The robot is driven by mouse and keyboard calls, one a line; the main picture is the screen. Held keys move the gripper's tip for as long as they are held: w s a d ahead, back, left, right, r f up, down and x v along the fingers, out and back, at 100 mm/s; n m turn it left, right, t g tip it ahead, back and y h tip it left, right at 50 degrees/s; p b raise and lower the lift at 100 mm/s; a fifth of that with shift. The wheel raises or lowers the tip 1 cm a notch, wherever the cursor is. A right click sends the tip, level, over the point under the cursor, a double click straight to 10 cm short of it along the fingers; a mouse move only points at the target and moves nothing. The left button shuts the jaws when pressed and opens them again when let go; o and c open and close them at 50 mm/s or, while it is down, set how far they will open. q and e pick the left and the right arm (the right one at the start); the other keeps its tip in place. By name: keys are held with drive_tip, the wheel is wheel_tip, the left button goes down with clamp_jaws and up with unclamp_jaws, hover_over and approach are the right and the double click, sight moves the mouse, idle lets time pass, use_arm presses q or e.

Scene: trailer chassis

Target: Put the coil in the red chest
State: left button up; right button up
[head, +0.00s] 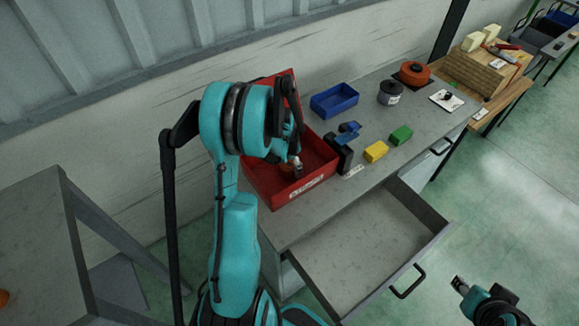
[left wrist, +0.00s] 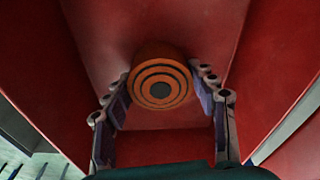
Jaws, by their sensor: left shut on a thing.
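The coil is an orange cylinder with dark concentric rings on its end, seen in the left wrist view (left wrist: 160,84). My left gripper (left wrist: 162,98) is shut on it, with a finger on each side. In the head view my left gripper (head: 294,168) is low inside the red chest, and only a bit of orange shows beside it. The red chest (head: 296,193) is open on the workbench, its lid raised at the back. Whether the coil touches the chest floor is unclear. My right gripper (head: 462,287) is at the lower right, away from the bench.
A black clamp-like tool with a blue part (head: 341,152) stands close to the chest's right side. A blue bin (head: 334,100), yellow block (head: 376,151), green block (head: 401,135), grey can (head: 390,92) and orange round object (head: 413,73) are farther right. An open drawer (head: 362,245) juts out in front.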

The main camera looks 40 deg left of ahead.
use_arm(q)
drive_tip(key=shift+r, duration=0.1)
drive_tip(key=shift+s+d, duration=0.1)
drive_tip(key=o, duration=1.3)
drive_tip(key=shift+f, duration=0.2)
